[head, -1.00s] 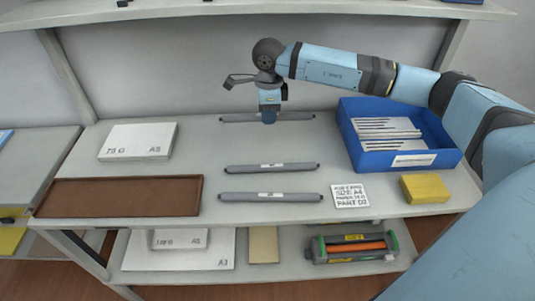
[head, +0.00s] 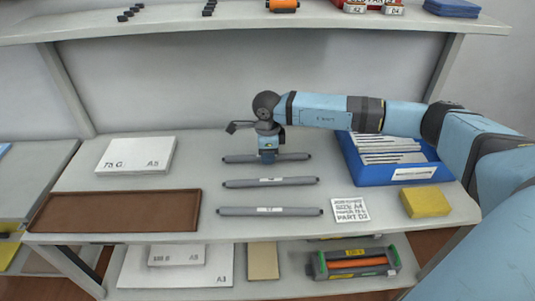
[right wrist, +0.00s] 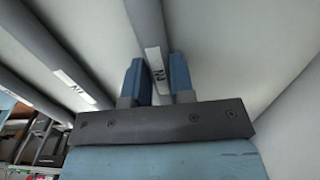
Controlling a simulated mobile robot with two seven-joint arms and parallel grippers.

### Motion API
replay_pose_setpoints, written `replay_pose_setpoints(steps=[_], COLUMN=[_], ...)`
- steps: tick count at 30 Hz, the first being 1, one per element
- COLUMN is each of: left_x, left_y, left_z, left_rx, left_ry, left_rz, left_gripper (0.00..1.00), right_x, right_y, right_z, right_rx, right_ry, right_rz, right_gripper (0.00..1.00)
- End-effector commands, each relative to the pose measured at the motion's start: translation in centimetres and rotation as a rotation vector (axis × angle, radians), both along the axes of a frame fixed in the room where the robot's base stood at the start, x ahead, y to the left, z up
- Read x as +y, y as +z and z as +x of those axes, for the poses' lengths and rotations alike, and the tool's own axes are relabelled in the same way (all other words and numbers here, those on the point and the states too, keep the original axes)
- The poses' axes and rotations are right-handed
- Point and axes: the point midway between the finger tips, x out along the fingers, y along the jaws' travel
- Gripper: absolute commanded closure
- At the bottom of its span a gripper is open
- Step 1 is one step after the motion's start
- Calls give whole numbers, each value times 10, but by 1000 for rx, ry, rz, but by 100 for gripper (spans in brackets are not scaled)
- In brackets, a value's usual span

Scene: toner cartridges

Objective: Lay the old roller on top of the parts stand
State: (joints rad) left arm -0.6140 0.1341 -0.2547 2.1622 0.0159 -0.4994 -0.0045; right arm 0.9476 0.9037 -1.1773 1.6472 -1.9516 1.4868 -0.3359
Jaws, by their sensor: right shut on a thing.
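Three grey rollers with small white labels lie roughly parallel across the shelf. My right gripper (head: 268,157) points down, its fingers shut on the farthest roller (head: 297,156) near its middle. In the right wrist view the fingers (right wrist: 157,80) stand either side of this roller's label (right wrist: 155,66). I cannot tell if it touches the shelf. The middle roller (head: 295,181) and the front roller (head: 240,211) lie apart from it. Label text is too small to tell which is old. I cannot identify the parts stand for certain. My left gripper is out of view.
A blue bin (head: 418,177) with flat packs stands right of the rollers. A printed card (head: 350,209) and yellow block (head: 426,203) lie before it. A brown tray (head: 115,212) and white box (head: 137,155) are left. A cartridge with an orange roller (head: 357,263) sits below.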

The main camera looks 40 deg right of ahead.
Motion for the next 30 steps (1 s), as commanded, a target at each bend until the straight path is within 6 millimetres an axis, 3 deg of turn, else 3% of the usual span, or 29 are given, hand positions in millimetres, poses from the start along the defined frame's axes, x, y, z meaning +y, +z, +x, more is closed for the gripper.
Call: replay_pose_setpoints(steps=[2,3,6,17,30], left_x=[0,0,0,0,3], left_y=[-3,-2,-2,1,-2], left_z=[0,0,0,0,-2], left_rx=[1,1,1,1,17], left_ry=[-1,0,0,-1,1], left_rz=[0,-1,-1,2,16], left_gripper=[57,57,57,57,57], right_x=[0,0,0,0,0], right_y=[-4,-3,-3,5,92], right_z=[0,0,0,0,0], right_rx=[0,0,0,-1,-2], right_ry=[0,0,0,0,1], right_rz=[0,0,0,0,0], right_gripper=[100,70,52,52,52])
